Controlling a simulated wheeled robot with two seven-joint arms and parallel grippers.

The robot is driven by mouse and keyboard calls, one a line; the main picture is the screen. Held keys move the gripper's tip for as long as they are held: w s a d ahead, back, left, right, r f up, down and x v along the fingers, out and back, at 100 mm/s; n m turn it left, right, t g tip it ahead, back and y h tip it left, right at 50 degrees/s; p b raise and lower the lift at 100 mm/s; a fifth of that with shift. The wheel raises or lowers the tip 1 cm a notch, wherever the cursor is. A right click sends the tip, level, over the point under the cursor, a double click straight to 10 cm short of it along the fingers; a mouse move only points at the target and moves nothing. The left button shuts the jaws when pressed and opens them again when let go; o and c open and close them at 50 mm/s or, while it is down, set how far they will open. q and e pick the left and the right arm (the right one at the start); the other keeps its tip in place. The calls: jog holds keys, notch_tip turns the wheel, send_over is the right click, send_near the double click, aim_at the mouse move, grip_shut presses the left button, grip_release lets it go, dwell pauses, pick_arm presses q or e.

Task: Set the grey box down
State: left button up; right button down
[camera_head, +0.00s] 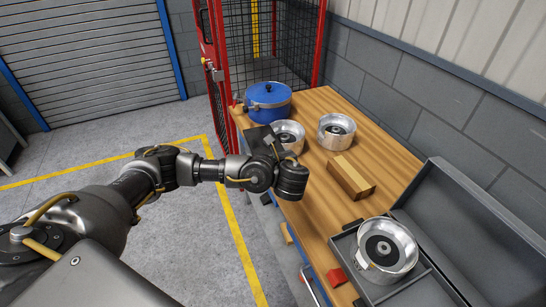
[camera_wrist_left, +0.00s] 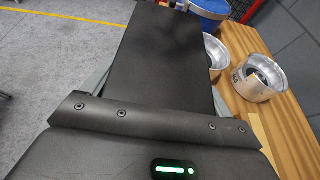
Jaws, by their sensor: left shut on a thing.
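A dark grey box (camera_wrist_left: 155,65) fills the middle of the left wrist view, with a plain flat face. My left gripper (camera_wrist_left: 160,90) is shut on it, with slim grey finger edges showing at both sides. In the head view the box (camera_head: 259,139) is a small dark shape at the end of my left arm, near the table's left edge. It partly hides a silver clutch housing behind it. I cannot tell whether its underside touches the table. My right gripper is in neither view.
The wooden table (camera_head: 317,200) carries a blue pot (camera_head: 268,100), silver clutch housings (camera_head: 336,131) and a wooden block (camera_head: 351,177). An open grey case (camera_head: 440,225) at the right holds another housing (camera_head: 388,250). A red-framed cage (camera_head: 214,70) stands behind. Bare wood shows around the block.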

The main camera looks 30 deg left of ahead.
pick_arm(q)
jog(key=s+d+m+t+h+b, duration=0.1)
jog(key=s+d+m+h, duration=0.2)
jog(key=d, duration=0.4)
jog(key=s+d+r+m+t+h+b, duration=0.1)
jog(key=s+d+m+h+b, duration=0.1)
jog(key=d, duration=0.6)
jog(key=s+d+r+m+t+h+b, duration=0.1)
jog(key=s+d+m+t+h+b, duration=0.1)
jog(key=s+d+m+h, duration=0.2)
jog(key=s+d, duration=0.2)
jog(key=d, duration=0.1)
jog(key=shift+d+h, duration=0.2)
jog(key=shift+h, duration=0.2)
